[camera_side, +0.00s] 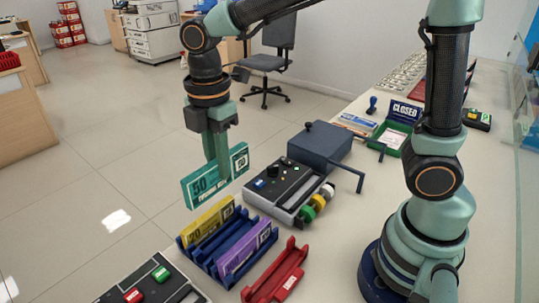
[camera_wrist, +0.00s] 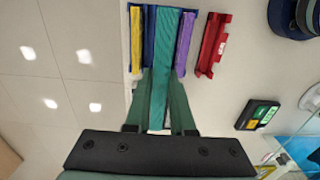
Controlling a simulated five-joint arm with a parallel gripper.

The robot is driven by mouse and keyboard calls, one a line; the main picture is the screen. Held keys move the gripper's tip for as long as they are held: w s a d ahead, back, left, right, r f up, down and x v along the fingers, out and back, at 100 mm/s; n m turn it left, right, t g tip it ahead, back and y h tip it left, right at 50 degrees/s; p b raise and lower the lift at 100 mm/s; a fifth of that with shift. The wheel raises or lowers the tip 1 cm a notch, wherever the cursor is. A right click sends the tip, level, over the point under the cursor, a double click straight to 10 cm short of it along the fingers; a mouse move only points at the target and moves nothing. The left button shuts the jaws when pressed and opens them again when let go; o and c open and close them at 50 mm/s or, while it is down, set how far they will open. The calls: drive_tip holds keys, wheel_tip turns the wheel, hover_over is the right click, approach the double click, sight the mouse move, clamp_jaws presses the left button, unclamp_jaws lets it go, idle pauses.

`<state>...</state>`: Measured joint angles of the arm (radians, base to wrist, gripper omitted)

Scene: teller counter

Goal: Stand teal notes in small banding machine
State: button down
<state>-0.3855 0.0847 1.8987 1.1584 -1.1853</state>
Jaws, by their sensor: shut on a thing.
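The teal notes (camera_side: 205,187), marked 50, stand on edge between the fingers of my gripper (camera_side: 222,172), which is shut on them. In the side view they hang above and behind the blue rack (camera_side: 208,262). The rack holds yellow notes (camera_side: 208,222) and purple notes (camera_side: 247,252), with a gap between them. In the wrist view my gripper (camera_wrist: 167,80) grips the teal notes (camera_wrist: 167,55) over the middle of the rack. A grey machine (camera_side: 285,189) with coloured rolls stands to the right of the notes. Another machine (camera_side: 150,284) with red and green buttons is partly cut off at the bottom.
An empty-looking red holder (camera_side: 277,275) lies to the right of the blue rack. A dark blue-grey box with a lever (camera_side: 320,145) stands behind the grey machine. Farther back are a green tray (camera_side: 392,138) and a CLOSED sign (camera_side: 405,112).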

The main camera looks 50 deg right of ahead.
wheel_tip(320, 180, up, 2)
drive_tip(key=shift+r, duration=0.1)
drive_tip(key=shift+d+r, duration=0.1)
drive_tip(key=shift+d, duration=0.3)
drive_tip(key=shift+s+d+f, duration=0.9)
drive_tip(key=shift+d+f, duration=1.4)
drive_tip(key=shift+d, duration=1.15)
drive_tip(key=shift+s+d+f, duration=0.95)
drive_tip(key=shift+d+f, duration=1.3)
drive_tip(key=shift+d, duration=1.2)
drive_tip(key=shift+s+d+f, duration=0.9)
drive_tip(key=shift+d+f, duration=1.4)
drive_tip(key=shift+d, duration=1.15)
drive_tip(key=shift+f, duration=0.15)
drive_tip(key=shift+f, duration=0.95)
drive_tip(key=c, duration=0.7)
unclamp_jaws()
